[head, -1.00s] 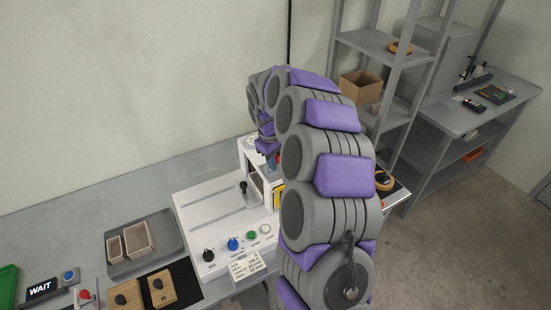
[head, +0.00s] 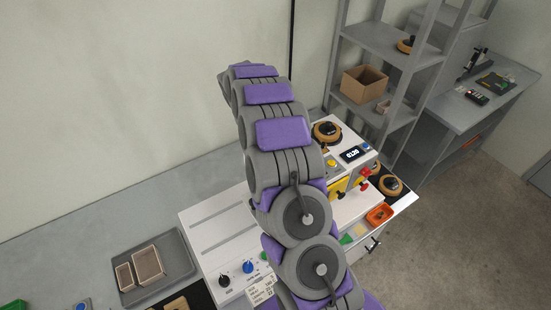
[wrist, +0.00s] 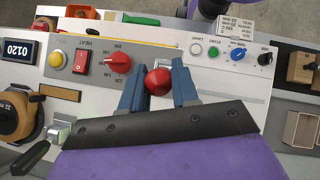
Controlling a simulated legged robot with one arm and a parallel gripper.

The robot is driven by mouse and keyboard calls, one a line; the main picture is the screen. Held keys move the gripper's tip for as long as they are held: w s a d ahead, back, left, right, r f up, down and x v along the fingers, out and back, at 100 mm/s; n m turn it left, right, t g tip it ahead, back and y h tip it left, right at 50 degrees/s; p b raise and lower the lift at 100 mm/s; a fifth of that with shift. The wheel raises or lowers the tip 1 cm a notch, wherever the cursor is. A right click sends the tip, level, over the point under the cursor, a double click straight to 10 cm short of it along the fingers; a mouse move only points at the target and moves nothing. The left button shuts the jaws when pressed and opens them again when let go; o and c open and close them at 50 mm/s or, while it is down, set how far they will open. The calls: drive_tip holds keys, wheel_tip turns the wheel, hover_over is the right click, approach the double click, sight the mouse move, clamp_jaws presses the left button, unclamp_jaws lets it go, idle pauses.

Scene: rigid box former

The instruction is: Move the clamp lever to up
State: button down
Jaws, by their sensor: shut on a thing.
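The clamp lever appears to be the part with the red ball knob (wrist: 157,81), seen from above in the wrist view. My gripper (wrist: 157,88) has its two blue fingers on either side of this knob and is shut on it. The lever's shaft is mostly hidden, with a bit of metal showing just past the knob. In the head view my arm covers the gripper and this knob. The white box former (head: 215,240) is partly hidden behind the arm.
In the wrist view a red dial (wrist: 119,62), a red rocker switch (wrist: 82,62) and a yellow button (wrist: 57,61) lie left of the fingers. A black-handled lever (wrist: 32,157) is at lower left. A grey tray (head: 180,268) with two boxes stands left of the machine.

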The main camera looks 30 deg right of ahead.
drive_tip(key=shift+w+f+g+p, duration=0.2)
drive_tip(key=shift+w+g+p, duration=0.8)
drive_tip(key=shift+g+p, duration=0.25)
drive_tip(key=c, duration=0.9)
unclamp_jaws()
drive_tip(key=shift+f, duration=0.1)
drive_tip(key=r+p, duration=0.1)
drive_tip(key=s+r+p, duration=0.1)
drive_tip(key=r+p, duration=0.1)
drive_tip(key=shift+s+a+r, duration=0.3)
drive_tip(key=shift+s+a, duration=0.05)
drive_tip(key=shift+s, duration=0.05)
drive_tip(key=s+a, duration=0.1)
drive_tip(key=s, duration=0.3)
drive_tip(key=s+a, duration=0.2)
drive_tip(key=s, duration=0.3)
drive_tip(key=s+a+r+b, duration=0.1)
drive_tip(key=s, duration=0.3)
drive_tip(key=shift+s+a+r, duration=0.1)
drive_tip(key=shift+s+a, duration=0.05)
drive_tip(key=shift+a, duration=0.05)
